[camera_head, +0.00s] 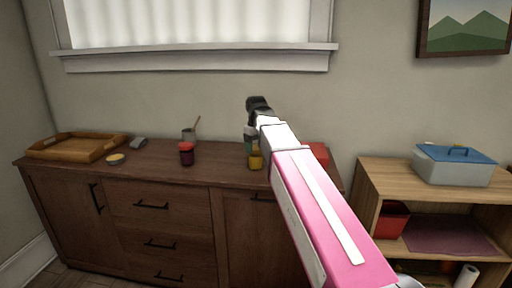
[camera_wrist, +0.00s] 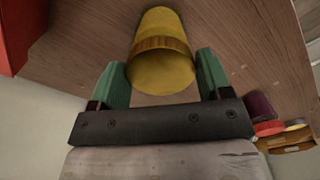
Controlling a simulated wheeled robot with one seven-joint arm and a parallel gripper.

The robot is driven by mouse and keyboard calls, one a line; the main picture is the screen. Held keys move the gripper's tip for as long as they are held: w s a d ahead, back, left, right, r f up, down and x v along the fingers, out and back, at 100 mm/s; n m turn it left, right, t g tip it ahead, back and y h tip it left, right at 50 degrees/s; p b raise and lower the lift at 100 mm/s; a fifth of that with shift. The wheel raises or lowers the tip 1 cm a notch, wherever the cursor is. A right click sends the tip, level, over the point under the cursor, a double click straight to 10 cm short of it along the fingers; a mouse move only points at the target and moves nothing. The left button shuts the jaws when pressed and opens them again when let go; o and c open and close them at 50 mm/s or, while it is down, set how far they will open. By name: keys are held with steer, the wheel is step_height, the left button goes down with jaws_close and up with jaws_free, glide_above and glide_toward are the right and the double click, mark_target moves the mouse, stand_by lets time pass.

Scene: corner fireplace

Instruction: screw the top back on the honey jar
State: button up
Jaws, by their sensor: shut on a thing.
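My gripper (camera_wrist: 160,72) has green fingers on either side of a yellow cylinder with a brown-gold band, which looks like the honey jar (camera_wrist: 160,68). It is shut on it. In the head view the honey jar (camera_head: 256,161) shows below my gripper (camera_head: 251,146), over the right part of the sideboard; I cannot tell whether it touches the top. A small round yellow disc, which looks like the jar's top (camera_head: 115,159), lies flat near the sideboard's left end, well apart from my gripper.
On the sideboard (camera_head: 150,178) are a wooden tray (camera_head: 78,147), a small grey object (camera_head: 138,142), a cup with a stick (camera_head: 189,134) and a dark jar with a red lid (camera_head: 186,154). A red box (camera_head: 317,152) stands right of my gripper. The front middle is clear.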

steer(key=shift+m, duration=1.5)
steer(key=shift+m, duration=1.5)
steer(key=shift+m, duration=1.5)
